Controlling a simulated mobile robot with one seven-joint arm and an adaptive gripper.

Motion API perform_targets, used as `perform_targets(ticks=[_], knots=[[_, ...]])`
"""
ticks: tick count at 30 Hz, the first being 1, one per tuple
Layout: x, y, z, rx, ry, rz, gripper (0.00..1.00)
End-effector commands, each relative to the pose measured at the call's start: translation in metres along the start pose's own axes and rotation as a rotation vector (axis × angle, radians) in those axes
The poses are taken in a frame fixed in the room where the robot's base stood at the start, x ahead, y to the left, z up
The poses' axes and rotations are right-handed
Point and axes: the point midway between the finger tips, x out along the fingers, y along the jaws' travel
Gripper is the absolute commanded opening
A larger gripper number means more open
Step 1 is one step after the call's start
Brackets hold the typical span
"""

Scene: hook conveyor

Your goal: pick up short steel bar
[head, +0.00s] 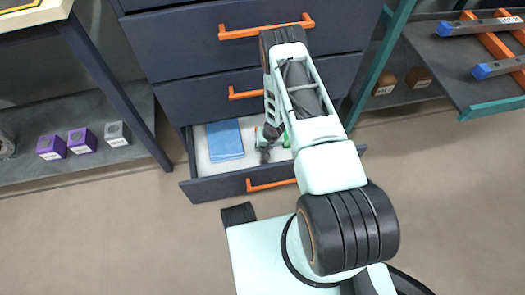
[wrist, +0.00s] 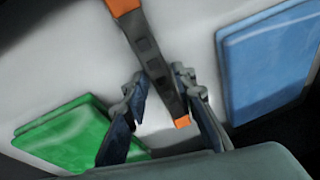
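A dark grey bar with orange ends (wrist: 150,55), which looks like the short steel bar, lies in the open drawer. In the wrist view it runs at a slant between the two fingers of my gripper (wrist: 165,105). The fingers stand apart on either side of the bar, with a gap visible at the left finger; the right fingertip looks close to it, and I cannot tell whether it touches. In the head view my gripper (head: 268,138) is down inside the drawer (head: 230,187), and my arm hides the bar.
A folded blue cloth (head: 225,140) lies left of my gripper in the drawer. A green folded cloth (wrist: 65,133) lies on the other side. Closed drawers with orange handles (head: 266,30) rise behind. A rack at right holds blue-ended bars (head: 482,26). A left shelf holds small blocks (head: 81,141).

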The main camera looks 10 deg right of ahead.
Motion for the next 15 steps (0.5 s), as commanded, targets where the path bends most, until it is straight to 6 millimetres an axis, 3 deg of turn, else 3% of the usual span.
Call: perform_targets(ticks=[8, 15], knots=[[0.0021, -0.0007, -0.0006, -0.001, 0.001, -0.001, 0.24], [0.0020, -0.0006, -0.0005, 0.000, 0.000, -0.001, 0.00]])
